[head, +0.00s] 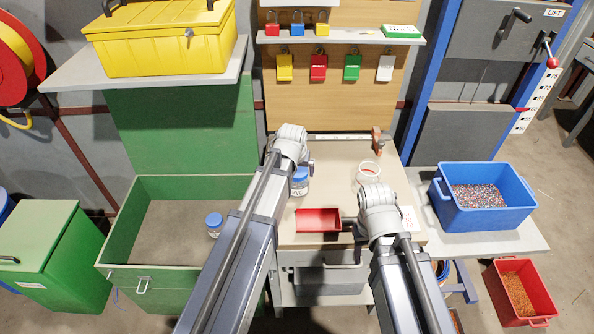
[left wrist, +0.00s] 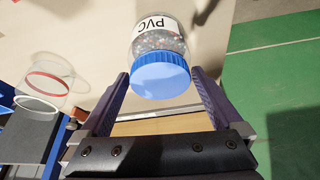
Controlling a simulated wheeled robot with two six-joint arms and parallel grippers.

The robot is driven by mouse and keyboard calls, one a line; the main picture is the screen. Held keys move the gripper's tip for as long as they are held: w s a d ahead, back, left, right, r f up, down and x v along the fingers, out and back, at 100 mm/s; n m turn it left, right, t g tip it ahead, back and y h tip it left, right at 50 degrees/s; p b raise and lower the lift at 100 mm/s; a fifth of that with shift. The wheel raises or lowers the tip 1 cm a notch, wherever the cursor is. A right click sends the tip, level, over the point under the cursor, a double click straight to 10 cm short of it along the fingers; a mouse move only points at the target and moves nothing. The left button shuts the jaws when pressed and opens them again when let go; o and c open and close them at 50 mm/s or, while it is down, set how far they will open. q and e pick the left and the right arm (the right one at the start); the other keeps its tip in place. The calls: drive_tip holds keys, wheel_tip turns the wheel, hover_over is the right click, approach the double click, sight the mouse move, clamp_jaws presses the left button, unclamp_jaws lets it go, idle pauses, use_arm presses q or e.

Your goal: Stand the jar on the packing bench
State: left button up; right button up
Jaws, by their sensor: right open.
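The jar (head: 300,187) is clear with a blue lid and speckled contents, and stands at the left side of the packing bench (head: 340,158). In the left wrist view the jar (left wrist: 160,45) shows a PVC label. My left gripper (left wrist: 160,75) has its fingers on both sides of the blue lid and looks shut on it. In the head view my left gripper (head: 302,163) is partly hidden by its wrist. I cannot tell whether the jar's base touches the bench. My right gripper (head: 346,222) is open beside a red tray (head: 318,212).
A second blue-lidded jar (head: 214,224) is in the green bin (head: 118,228) at left. An open clear container (head: 369,170) stands on the bench to the right. A blue crate (head: 446,208) of granules is further right.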

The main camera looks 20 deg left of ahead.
use_arm(q)
drive_tip(key=a+p+v, duration=0.1)
drive_tip(key=p+v, duration=1.1)
drive_tip(key=s+d+m+g, duration=0.2)
drive_tip(key=s+d, duration=0.4)
drive_tip(key=s, duration=0.3)
drive_tip(key=s+d+f+m+g, duration=0.1)
drive_tip(key=s+d+m+g, duration=0.2)
drive_tip(key=s+d, duration=0.4)
drive_tip(key=s, duration=0.2)
drive_tip(key=shift+s+d+y+b, duration=0.2)
drive_tip(key=shift+s+y+b, duration=0.1)
drive_tip(key=shift+y, duration=0.1)
drive_tip(key=shift+w+f, duration=0.1)
